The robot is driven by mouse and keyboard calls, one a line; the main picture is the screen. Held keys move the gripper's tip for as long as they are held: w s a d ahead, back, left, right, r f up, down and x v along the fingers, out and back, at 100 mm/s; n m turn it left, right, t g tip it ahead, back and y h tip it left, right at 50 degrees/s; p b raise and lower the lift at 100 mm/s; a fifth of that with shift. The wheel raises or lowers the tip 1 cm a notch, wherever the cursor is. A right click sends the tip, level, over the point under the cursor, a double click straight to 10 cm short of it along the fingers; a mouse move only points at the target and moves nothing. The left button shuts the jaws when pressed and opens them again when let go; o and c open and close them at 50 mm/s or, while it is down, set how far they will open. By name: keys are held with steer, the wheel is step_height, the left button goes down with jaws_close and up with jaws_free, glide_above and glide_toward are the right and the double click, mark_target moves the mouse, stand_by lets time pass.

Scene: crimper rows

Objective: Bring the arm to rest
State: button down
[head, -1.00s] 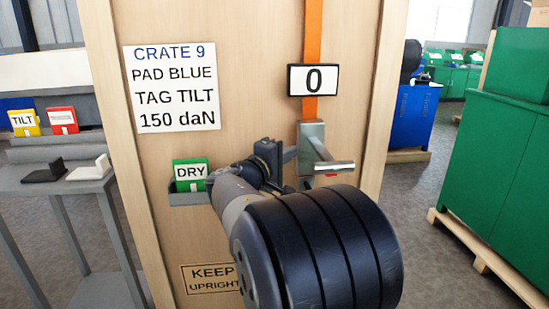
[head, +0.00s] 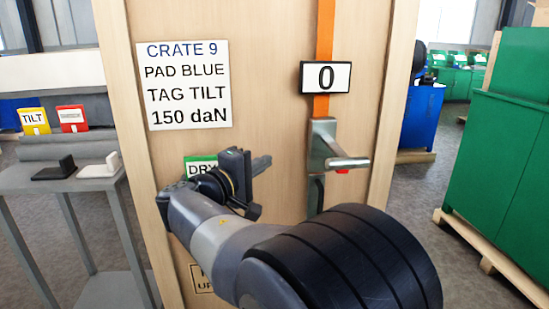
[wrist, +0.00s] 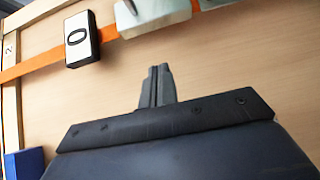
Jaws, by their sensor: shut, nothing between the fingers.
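My gripper (head: 262,164) is shut and empty in front of the wooden crate (head: 270,60), left of the metal lever tool (head: 325,150) on the orange strap (head: 325,30). In the wrist view my gripper's fingers (wrist: 156,72) are together, with the bare crate face behind them. The lever tool (wrist: 150,15) shows at the top there, apart from the fingers. A green DRY tag (head: 201,162) on the crate is partly hidden by my arm.
A box reading 0 (head: 325,77) sits on the strap. A grey stand (head: 75,182) at left bears yellow TILT (head: 33,117) and red (head: 72,119) tags, a black pad (head: 53,172) and a white pad (head: 99,169). Green crates (head: 500,165) stand right. Grey floor (head: 430,185) shows between.

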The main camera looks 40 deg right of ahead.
steer(key=shift+v, duration=0.8)
glide_toward(309, 146)
steer(key=w+d, duration=0.2)
steer(key=w, duration=0.1)
steer(key=d, duration=0.2)
steer(key=s+d+p, duration=0.1)
steer(key=d, duration=0.1)
steer(key=shift+s, duration=0.15)
steer(key=shift+a, duration=0.1)
